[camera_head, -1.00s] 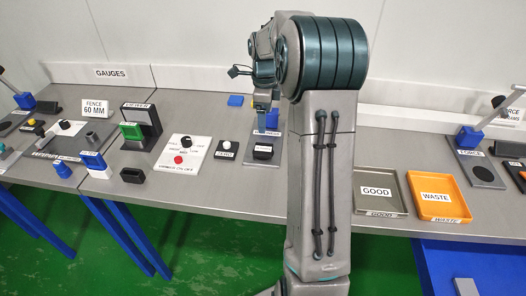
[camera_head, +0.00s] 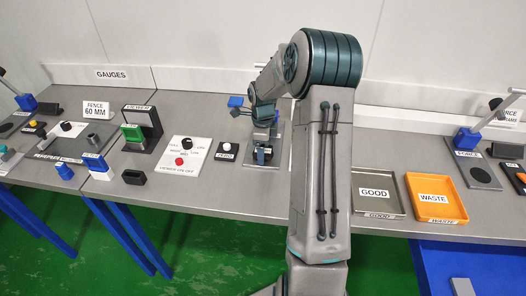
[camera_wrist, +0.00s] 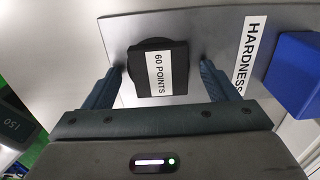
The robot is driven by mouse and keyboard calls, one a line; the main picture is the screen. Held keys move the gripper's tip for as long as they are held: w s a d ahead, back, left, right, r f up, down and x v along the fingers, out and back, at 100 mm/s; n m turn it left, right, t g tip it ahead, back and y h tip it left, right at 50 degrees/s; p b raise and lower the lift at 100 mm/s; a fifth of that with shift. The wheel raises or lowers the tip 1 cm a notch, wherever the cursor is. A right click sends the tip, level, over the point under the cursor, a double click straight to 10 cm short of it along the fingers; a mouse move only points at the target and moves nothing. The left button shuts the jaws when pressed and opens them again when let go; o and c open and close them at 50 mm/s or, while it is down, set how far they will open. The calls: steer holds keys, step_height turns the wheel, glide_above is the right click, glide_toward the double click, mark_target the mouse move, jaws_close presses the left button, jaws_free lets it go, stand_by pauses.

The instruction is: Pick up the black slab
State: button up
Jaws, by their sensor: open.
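The black slab (camera_wrist: 159,82), labelled "60 POINTS", lies on a dark round pad on the grey hardness plate (camera_wrist: 190,28) in the wrist view. My gripper (camera_wrist: 160,74) is open, with one finger on each side of the slab and a visible gap on both sides. In the head view my gripper (camera_head: 262,150) is low over the hardness plate (camera_head: 276,158) on the bench, and it hides most of the slab there.
In the head view, the ZERO button box (camera_head: 227,150) and the white control panel (camera_head: 183,157) are left of my gripper. The GOOD tray (camera_head: 377,194) and orange WASTE tray (camera_head: 436,197) are to the right.

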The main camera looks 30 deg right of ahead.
steer(key=c, duration=1.2)
steer(key=shift+o, duration=0.2)
steer(key=shift+r, duration=0.15)
